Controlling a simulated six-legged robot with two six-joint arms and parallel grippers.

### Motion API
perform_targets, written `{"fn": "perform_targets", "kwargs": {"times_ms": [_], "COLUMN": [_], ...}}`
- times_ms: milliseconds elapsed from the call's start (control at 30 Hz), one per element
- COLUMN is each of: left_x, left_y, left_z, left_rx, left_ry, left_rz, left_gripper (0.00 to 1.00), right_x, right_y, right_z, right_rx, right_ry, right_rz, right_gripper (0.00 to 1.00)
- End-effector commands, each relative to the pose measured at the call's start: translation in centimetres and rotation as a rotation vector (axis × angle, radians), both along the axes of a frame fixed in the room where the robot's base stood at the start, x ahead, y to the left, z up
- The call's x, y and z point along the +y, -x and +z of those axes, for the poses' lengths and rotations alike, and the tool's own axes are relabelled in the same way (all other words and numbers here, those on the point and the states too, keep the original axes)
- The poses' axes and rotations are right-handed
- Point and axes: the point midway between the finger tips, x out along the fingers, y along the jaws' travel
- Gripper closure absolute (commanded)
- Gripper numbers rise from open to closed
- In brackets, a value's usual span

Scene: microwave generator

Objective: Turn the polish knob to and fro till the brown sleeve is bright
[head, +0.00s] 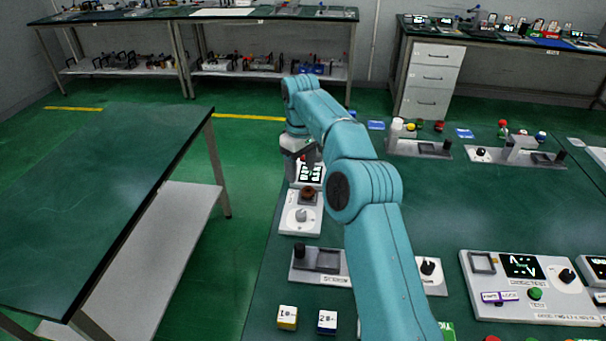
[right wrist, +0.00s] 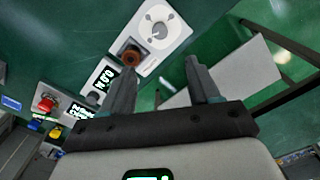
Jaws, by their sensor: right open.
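The polish unit is a white plate (head: 289,224) with a round pale grey knob (head: 301,215). The brown sleeve (head: 308,193) sits at the plate's far end, beyond the knob. In the right wrist view the knob (right wrist: 160,31) is near the top and the dull brown sleeve (right wrist: 131,57) is just below and left of it. My right gripper (right wrist: 161,68) is open and empty, its fingers apart and clear of both. In the head view it is over the table's left edge, beyond the sleeve, partly hidden by its own arm. My left gripper is not in view.
A display unit (right wrist: 102,78) stands beside the polish plate. A tray-like unit (head: 329,261) and two small blocks (head: 287,317) are nearer on the bench. A control panel (head: 530,285) is at the right. Another table (head: 95,190) stands at the left across a floor gap.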

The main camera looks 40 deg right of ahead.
Motion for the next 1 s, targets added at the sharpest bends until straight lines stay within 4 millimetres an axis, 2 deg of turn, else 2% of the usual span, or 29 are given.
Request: {"fn": "perform_targets", "kwargs": {"times_ms": [100,233,367,467,633,1000], "left_x": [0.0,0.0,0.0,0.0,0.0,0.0], "left_y": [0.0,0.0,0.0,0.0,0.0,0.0], "left_z": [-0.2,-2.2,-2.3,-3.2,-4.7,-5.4], "left_rx": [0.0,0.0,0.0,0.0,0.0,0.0], "left_ry": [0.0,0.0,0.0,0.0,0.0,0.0], "left_rz": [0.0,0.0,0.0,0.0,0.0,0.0], "left_gripper": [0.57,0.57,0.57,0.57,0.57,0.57], "right_x": [0.0,0.0,0.0,0.0,0.0,0.0], "right_y": [0.0,0.0,0.2,0.2,0.3,0.2], "right_z": [-0.2,-0.9,-1.0,-2.7,-6.6,-14.3], "right_rx": [0.0,-0.001,0.004,0.005,0.006,0.005], "right_ry": [0.0,0.001,-0.002,-0.002,-0.003,-0.003], "right_rz": [0.0,0.0,0.001,0.001,0.001,0.001], "right_gripper": [0.39,0.39,0.39,0.39,0.39,0.39]}}
